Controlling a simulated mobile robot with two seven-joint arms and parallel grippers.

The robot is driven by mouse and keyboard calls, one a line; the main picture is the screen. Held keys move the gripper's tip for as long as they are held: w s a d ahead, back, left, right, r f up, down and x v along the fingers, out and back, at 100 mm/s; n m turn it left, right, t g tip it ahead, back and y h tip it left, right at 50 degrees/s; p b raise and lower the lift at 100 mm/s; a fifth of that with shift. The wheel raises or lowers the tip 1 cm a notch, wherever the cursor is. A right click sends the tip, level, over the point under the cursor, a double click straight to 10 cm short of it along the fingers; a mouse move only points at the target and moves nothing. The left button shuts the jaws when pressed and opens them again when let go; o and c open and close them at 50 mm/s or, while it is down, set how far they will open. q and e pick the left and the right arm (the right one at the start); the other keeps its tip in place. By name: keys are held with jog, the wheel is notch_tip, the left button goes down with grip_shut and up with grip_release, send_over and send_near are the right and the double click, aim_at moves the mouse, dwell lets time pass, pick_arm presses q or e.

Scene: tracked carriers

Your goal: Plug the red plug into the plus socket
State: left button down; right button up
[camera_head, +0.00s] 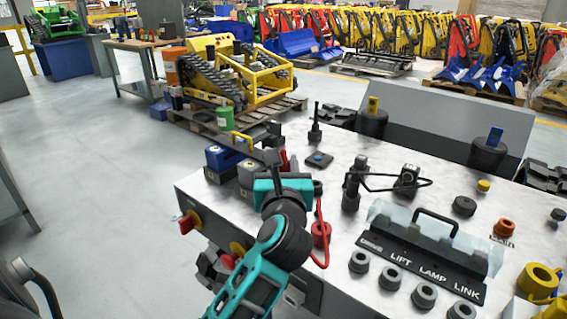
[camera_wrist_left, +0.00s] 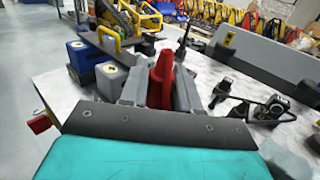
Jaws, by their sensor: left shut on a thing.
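The red plug (camera_wrist_left: 161,80) stands upright between the fingers of my left gripper (camera_wrist_left: 158,88) in the wrist view. In the head view my left gripper (camera_head: 277,162) is over the left part of the bench, and only a sliver of red shows beside it. A red cable (camera_head: 321,215) hangs by the gripper, near a red round piece (camera_head: 321,234) on the bench. A blue box (camera_head: 223,162) and a grey box (camera_head: 250,176) stand to the left of the gripper. I cannot make out a plus mark or tell which opening is the plus socket. My right gripper is not in view.
The metal bench (camera_head: 345,285) carries a panel lettered LIFT LAMP LINK (camera_head: 420,268), with several grey rings in front. A black cabled device (camera_head: 352,188) stands mid-bench. A red knob (camera_head: 188,222) sticks out from the bench's left side. Tracked carriers stand beyond.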

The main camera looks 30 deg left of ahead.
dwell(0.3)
pick_arm(q)
jog(key=shift+p, duration=0.3)
notch_tip(320, 180, down, 6)
jog(key=b, duration=0.4)
jog(key=shift+r+b, duration=0.1)
jog(key=shift+b, duration=0.2)
jog(key=shift+p, duration=0.6)
dwell(1.1)
jog(key=shift+f+b, duration=0.8)
jog(key=shift+f, duration=0.3)
jog(key=shift+r+p, duration=0.1)
jog(key=shift+p, duration=0.3)
dwell(0.8)
jog(key=shift+f, duration=0.4)
